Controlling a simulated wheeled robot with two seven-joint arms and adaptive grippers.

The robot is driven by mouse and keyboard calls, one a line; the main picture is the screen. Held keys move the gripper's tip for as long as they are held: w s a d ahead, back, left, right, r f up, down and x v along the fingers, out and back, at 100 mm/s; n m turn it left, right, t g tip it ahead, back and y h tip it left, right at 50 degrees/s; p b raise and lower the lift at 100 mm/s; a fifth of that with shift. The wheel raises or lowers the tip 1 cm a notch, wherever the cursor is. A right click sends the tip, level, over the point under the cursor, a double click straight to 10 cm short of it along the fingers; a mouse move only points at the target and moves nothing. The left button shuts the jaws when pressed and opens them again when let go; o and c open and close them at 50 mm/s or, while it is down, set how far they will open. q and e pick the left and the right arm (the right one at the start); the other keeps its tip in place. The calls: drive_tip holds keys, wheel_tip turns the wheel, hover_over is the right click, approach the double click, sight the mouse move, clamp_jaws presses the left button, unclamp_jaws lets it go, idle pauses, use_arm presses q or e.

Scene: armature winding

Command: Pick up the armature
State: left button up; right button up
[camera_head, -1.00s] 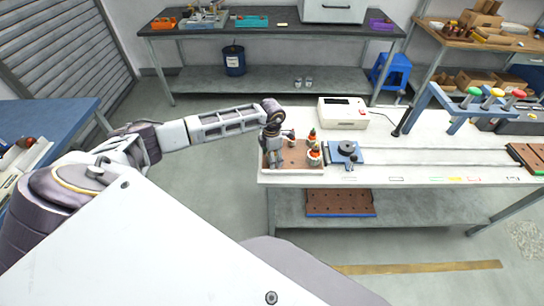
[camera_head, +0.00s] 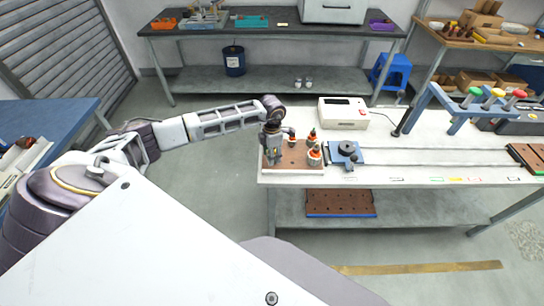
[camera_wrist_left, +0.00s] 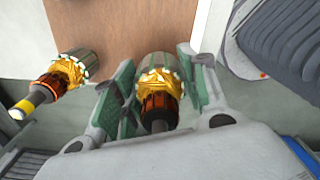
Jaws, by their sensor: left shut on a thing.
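My left gripper (camera_head: 271,150) points down over the left part of a brown board (camera_head: 300,165) at the bench's left end. In the left wrist view, its green-padded fingers (camera_wrist_left: 157,95) are shut on an armature (camera_wrist_left: 158,82) with a grey core, yellow windings and a copper-coloured commutator. A second armature (camera_wrist_left: 66,72) lies to the left in that view, apart from the fingers. In the head view, more armatures with orange parts (camera_head: 314,157) stand on the board, right of the gripper. The held one is mostly hidden there, and I cannot tell its clearance above the board. My right gripper is out of view.
A blue fixture with a dark round part (camera_head: 346,150) stands right of the board. A white box device (camera_head: 343,114) is behind it, and a blue frame with coloured knobs (camera_head: 470,100) is farther right.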

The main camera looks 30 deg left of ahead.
use_arm(q)
drive_tip(key=shift+r+b, duration=0.65)
drive_tip(key=shift+r, duration=3.7)
drive_tip(key=shift+m, duration=0.3)
